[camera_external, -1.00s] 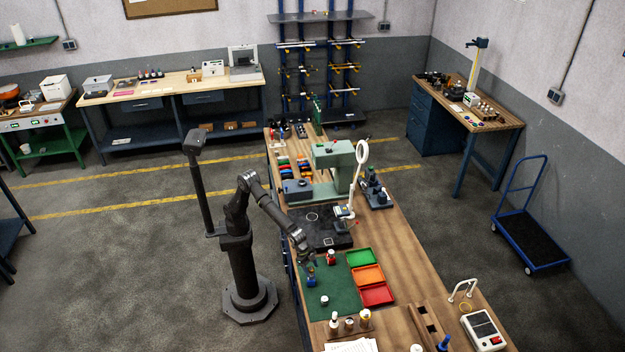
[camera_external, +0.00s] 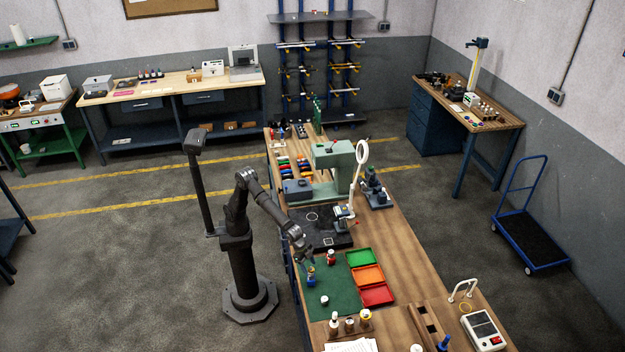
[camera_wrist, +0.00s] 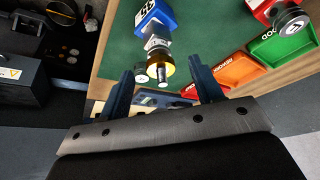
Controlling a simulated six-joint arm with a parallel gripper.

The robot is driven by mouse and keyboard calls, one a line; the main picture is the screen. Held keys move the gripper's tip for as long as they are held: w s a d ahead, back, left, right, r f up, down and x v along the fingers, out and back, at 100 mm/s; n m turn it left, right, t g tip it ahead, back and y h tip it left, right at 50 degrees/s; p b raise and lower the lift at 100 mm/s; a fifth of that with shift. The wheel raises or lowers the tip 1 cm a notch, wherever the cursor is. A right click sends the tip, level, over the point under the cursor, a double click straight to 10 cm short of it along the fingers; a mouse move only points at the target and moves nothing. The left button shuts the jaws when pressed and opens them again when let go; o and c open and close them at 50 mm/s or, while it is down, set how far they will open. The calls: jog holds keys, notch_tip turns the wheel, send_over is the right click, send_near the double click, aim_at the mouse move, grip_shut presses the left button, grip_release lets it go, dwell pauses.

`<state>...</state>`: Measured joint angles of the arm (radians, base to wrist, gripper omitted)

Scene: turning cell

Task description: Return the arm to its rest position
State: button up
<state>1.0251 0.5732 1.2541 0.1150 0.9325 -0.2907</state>
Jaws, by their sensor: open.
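My gripper (camera_external: 307,256) hangs over the left edge of the green mat (camera_external: 345,298) on the long bench, with my arm reaching down from its pedestal. In the wrist view, its two blue fingers (camera_wrist: 164,84) are apart with nothing held between them. A blue piece with a white label (camera_external: 311,277) stands on the mat below the gripper. A red piece (camera_external: 331,257) stands on the mat to the right of the gripper.
Green (camera_external: 360,258), orange (camera_external: 366,275) and red (camera_external: 377,295) trays line the mat's right side. A small pale piece (camera_external: 324,300) stands nearer the front. A black plate (camera_external: 322,240) and a green machine (camera_external: 335,165) lie behind. The floor left of my base is clear.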

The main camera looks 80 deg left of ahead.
jog(key=v, duration=0.7)
jog(key=x, duration=1.1)
jog(key=shift+w+d+f, duration=0.1)
jog(key=shift+f, duration=0.2)
notch_tip(320, 180, up, 4)
jog(key=shift+f, duration=0.1)
jog(key=s+r, duration=0.7)
jog(key=s, duration=0.4)
jog(key=shift+m, duration=0.7)
jog(key=w+f, duration=0.3)
jog(key=w, duration=0.6)
jog(key=w+a+f, duration=0.1)
jog(key=w+f, duration=0.3)
jog(key=w, duration=0.5)
jog(key=w+a+f, duration=0.1)
jog(key=w+f, duration=0.3)
jog(key=w, duration=0.6)
jog(key=shift+w, duration=0.1)
jog(key=shift+w+f, duration=0.35)
jog(key=shift+f, duration=0.3)
